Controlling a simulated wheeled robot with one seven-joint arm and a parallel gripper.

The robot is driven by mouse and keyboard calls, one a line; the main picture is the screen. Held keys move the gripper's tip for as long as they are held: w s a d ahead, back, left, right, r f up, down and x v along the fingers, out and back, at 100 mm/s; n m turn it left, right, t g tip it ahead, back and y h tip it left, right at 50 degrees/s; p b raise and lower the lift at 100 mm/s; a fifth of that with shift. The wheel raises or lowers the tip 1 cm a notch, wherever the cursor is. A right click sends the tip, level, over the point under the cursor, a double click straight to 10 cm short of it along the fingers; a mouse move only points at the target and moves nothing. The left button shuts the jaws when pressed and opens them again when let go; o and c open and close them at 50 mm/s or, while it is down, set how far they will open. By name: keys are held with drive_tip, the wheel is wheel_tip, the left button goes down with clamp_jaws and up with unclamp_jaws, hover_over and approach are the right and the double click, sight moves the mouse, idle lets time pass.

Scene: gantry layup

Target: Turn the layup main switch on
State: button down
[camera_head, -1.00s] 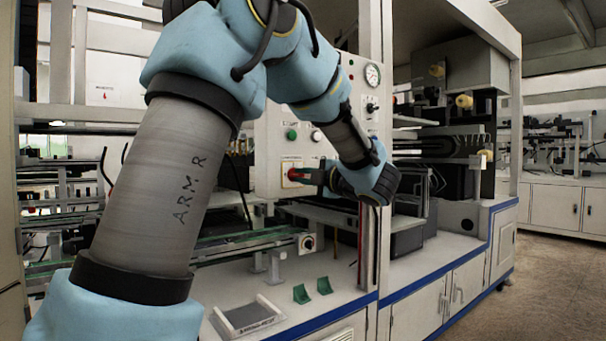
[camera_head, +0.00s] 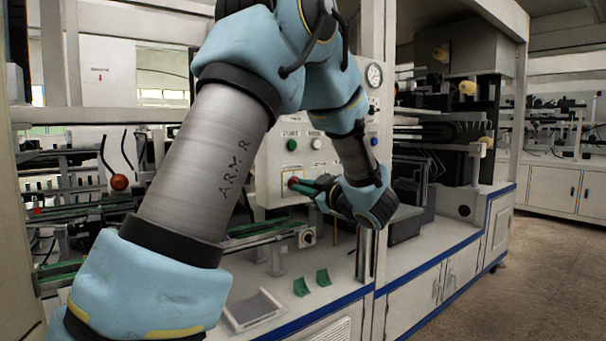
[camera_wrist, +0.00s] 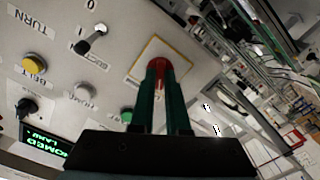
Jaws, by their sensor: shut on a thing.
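The main switch is a red knob (camera_wrist: 158,66) on a pale plate with a yellow edge (camera_wrist: 178,50), low on the grey control panel. In the head view the red knob (camera_head: 293,182) shows just left of my fingertips. My gripper (camera_wrist: 159,72) has its two green fingers on either side of the knob, shut on it. The same gripper shows from the side in the head view (camera_head: 302,186). The fingers hide much of the knob, so I cannot tell its exact angle.
Near the switch are a black lever switch (camera_wrist: 93,40), a yellow button (camera_wrist: 34,63), a white button (camera_wrist: 85,90), a green button (camera_wrist: 127,116) and a black knob (camera_wrist: 27,106). Below, two green brackets (camera_head: 301,287) and a grey tray (camera_head: 254,309) sit on the bench.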

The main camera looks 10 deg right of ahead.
drive_tip(key=shift+m+p, duration=3)
drive_tip(key=shift+p, duration=0.25)
drive_tip(key=shift+f, duration=0.1)
drive_tip(key=c, duration=0.9)
unclamp_jaws()
drive_tip(key=b+v, duration=0.2)
drive_tip(key=v, duration=0.9)
drive_tip(key=shift+w, duration=0.1)
